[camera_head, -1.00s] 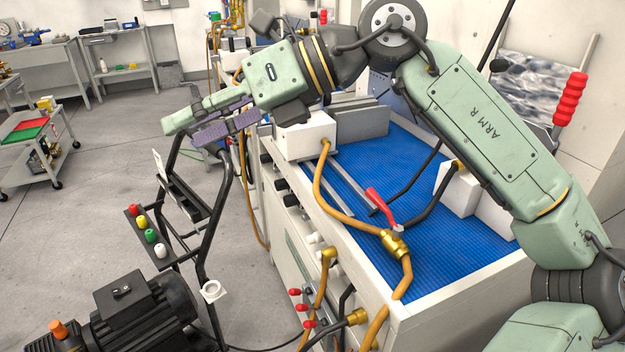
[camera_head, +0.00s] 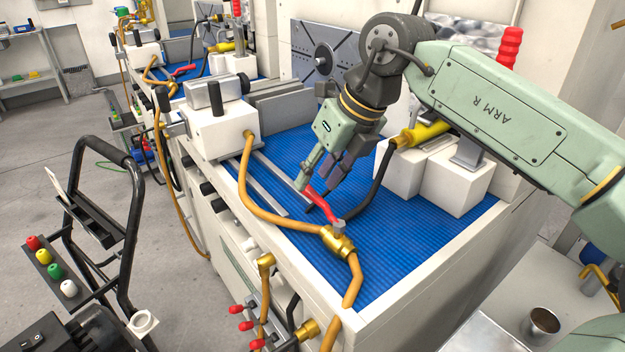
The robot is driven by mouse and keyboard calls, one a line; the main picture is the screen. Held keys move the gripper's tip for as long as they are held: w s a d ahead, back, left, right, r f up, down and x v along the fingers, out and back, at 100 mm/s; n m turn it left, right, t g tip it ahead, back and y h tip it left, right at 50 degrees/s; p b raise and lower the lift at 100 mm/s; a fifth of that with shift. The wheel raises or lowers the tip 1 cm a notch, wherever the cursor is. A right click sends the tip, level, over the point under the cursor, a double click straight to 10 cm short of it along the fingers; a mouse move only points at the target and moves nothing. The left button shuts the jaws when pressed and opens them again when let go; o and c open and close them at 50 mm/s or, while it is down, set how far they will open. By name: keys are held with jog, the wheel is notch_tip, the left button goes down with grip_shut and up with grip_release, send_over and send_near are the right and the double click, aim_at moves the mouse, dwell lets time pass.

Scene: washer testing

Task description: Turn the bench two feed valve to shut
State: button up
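The feed valve on the near bench has a red lever (camera_head: 323,203) on a brass body (camera_head: 338,243), with orange hose joined to it. The lever slants up and left from the valve, over the blue mat. My gripper (camera_head: 320,188) points down at the lever's free end, with its fingers apart. One finger is on the left of the lever tip and the darker one on the right. I cannot tell whether either finger touches the lever. No bench number is readable. A similar red lever (camera_head: 182,70) shows on a bench farther back.
White blocks (camera_head: 408,168) and a yellow fitting (camera_head: 422,133) stand right of the lever. A white block with a grey top (camera_head: 219,130) stands left on the mat. A black hose (camera_head: 372,185) runs close by. A black-framed cart (camera_head: 125,215) stands left of the bench.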

jog(key=shift+x, duration=1.4)
jog(key=shift+c, duration=0.4)
grip_shut()
